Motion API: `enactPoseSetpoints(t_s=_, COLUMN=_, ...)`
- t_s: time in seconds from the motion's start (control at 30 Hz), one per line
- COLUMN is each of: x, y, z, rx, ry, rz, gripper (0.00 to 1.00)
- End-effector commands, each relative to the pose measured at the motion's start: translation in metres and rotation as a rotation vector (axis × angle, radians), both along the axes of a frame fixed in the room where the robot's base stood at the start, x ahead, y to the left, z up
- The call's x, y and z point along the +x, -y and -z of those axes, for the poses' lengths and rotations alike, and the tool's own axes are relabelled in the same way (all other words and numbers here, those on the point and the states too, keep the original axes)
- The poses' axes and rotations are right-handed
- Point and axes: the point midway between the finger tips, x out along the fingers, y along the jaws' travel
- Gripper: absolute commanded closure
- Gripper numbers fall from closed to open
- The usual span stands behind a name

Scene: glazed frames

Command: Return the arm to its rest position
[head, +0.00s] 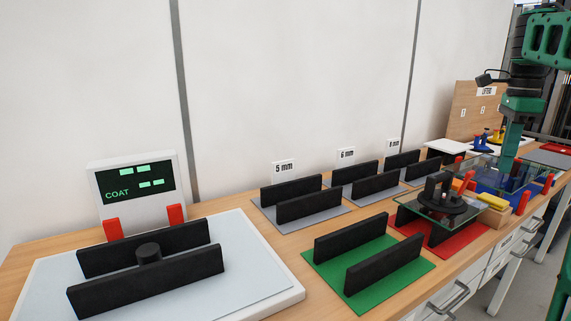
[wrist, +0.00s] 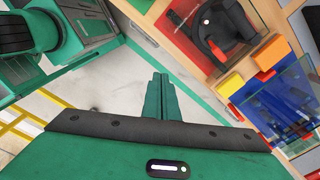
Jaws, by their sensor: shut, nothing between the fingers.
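My gripper (wrist: 160,78) shows in the wrist view with its two green fingers together and nothing between them. It hangs over the pale floor (wrist: 85,85), beside the bench edge.
A glass pane with a black lifter (head: 440,196) lies over the red mat (head: 468,241). Black racks stand on a green mat (head: 330,264) and grey mats. A gauge reading COAT (head: 135,188) stands left. Drawer handles (head: 447,301) jut from the bench front.

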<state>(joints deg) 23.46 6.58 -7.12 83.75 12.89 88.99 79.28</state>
Motion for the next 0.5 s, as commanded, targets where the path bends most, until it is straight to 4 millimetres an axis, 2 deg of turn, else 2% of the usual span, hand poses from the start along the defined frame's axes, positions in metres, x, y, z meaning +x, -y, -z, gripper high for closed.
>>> enactPoseSetpoints(t_s=0.03, x=-0.017, y=-0.011, z=0.009, rx=0.001, ry=-0.004, rz=-0.093, gripper=1.00)
enactPoseSetpoints(t_s=0.27, x=-0.087, y=-0.051, z=0.061, rx=0.006, ry=-0.016, rz=-0.542, gripper=1.00)
enactPoseSetpoints(t_s=0.5, x=-0.169, y=-0.097, z=0.130, rx=0.020, ry=-0.020, rz=-1.020, gripper=1.00)
